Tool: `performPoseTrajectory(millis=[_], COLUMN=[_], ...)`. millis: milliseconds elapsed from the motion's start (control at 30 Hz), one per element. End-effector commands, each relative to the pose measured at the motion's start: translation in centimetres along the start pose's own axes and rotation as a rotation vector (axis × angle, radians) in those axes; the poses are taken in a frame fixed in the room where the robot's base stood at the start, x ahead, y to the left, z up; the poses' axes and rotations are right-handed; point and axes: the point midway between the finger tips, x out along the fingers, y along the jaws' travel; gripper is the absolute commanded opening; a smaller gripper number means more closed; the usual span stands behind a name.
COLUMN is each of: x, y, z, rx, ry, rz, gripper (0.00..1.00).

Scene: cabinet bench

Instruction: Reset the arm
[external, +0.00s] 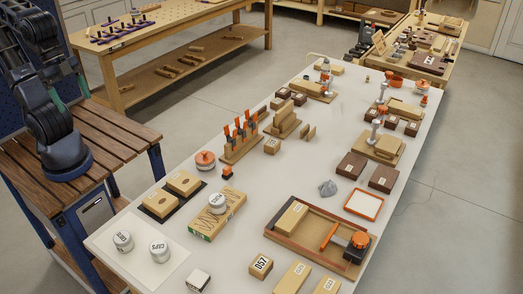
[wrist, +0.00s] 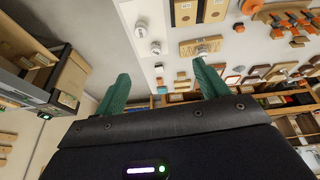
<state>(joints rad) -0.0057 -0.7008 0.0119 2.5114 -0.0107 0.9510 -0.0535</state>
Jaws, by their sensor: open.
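My arm (external: 50,85) stands folded on a slatted wooden stand at the left in the external view. A green part shows behind the arm there, and I cannot make out the fingertips in that view. In the wrist view my gripper (wrist: 160,82) has two green fingers spread wide apart. Nothing is between them. The fingers are clear of the long white table, which lies beyond them.
The white table (external: 215,255) holds white round tins (external: 160,250), a framed wooden tray (external: 285,247), wooden blocks (external: 261,266) and a rack with orange-handled tools (external: 240,145). A wooden workbench (external: 150,35) stands behind. Grey floor (external: 215,100) is open between them.

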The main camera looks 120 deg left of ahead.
Motion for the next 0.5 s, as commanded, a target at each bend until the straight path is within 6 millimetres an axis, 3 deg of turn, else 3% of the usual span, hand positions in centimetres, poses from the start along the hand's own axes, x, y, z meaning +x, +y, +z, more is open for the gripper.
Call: performPoseTrajectory(millis=[200,500], x=[-0.4,-0.5], y=[0.2,0.2], z=[1.7,1.7], rx=[0.073,0.077], ry=[0.020,0.021], rz=[-0.008,-0.009], gripper=[0.73,0.73])
